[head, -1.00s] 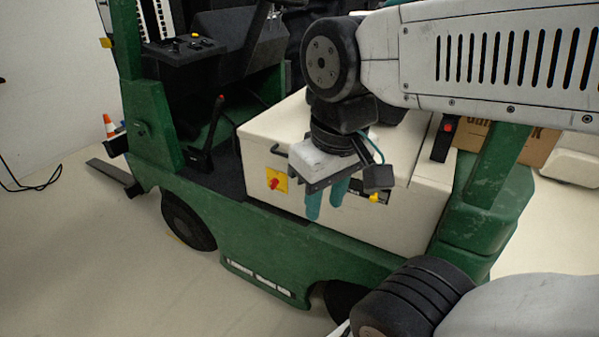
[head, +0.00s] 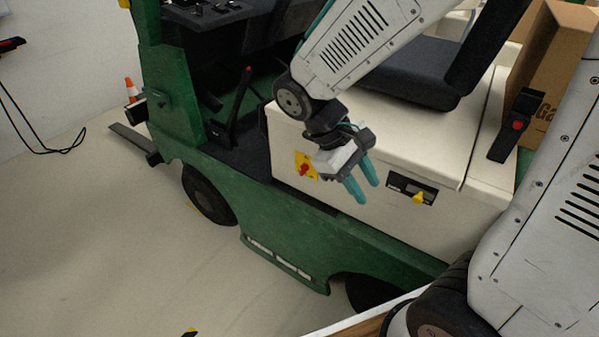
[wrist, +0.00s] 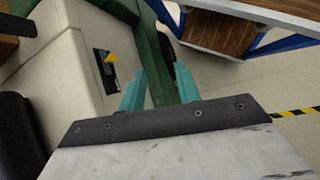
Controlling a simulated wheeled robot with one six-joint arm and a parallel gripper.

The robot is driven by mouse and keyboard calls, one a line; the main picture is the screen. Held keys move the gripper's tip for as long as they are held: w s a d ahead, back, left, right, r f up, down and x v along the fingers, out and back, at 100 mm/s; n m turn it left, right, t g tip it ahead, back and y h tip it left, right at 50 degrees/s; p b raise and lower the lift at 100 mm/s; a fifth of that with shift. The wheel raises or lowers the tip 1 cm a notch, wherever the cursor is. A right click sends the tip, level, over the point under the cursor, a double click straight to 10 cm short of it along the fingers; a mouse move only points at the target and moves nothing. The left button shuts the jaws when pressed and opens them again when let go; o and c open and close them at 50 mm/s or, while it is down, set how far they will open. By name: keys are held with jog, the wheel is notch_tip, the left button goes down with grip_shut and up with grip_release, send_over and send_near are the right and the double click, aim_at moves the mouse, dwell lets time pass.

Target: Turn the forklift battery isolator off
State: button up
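A red rotary knob (head: 304,169) sits on a yellow square plate (head: 313,159) on the cream side panel of the green forklift (head: 280,239). A yellow handle (head: 418,197) on a dark plate (head: 398,183) is further right on the same panel; it also shows in the wrist view (wrist: 111,57). My gripper (head: 366,190) is in front of the panel, between knob and handle in the head view. Its two teal fingers are apart with nothing between them, and they also show in the wrist view (wrist: 160,70). The red knob is not in the wrist view.
A wood-topped surface (head: 372,325) with a white edge is at the bottom. A cardboard box (head: 553,70) stands at the back right. A small red button (head: 517,125) is on a black box on the forklift. Floor at the left is mostly clear.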

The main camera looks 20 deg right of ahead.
jog(key=w+a+f+n+t+h, duration=0.1)
jog(key=w+f+n+t+h, duration=0.2)
jog(key=w+f+n+h, duration=0.8)
jog(key=n+t+y, duration=0.2)
jog(key=n+t, duration=0.7)
jog(key=t, duration=0.3)
send_near(300, 171)
jog(key=x, duration=0.8)
jog(key=shift+d, duration=0.1)
jog(key=shift+w+d, duration=0.45)
jog(key=shift+d, duration=0.1)
grip_shut()
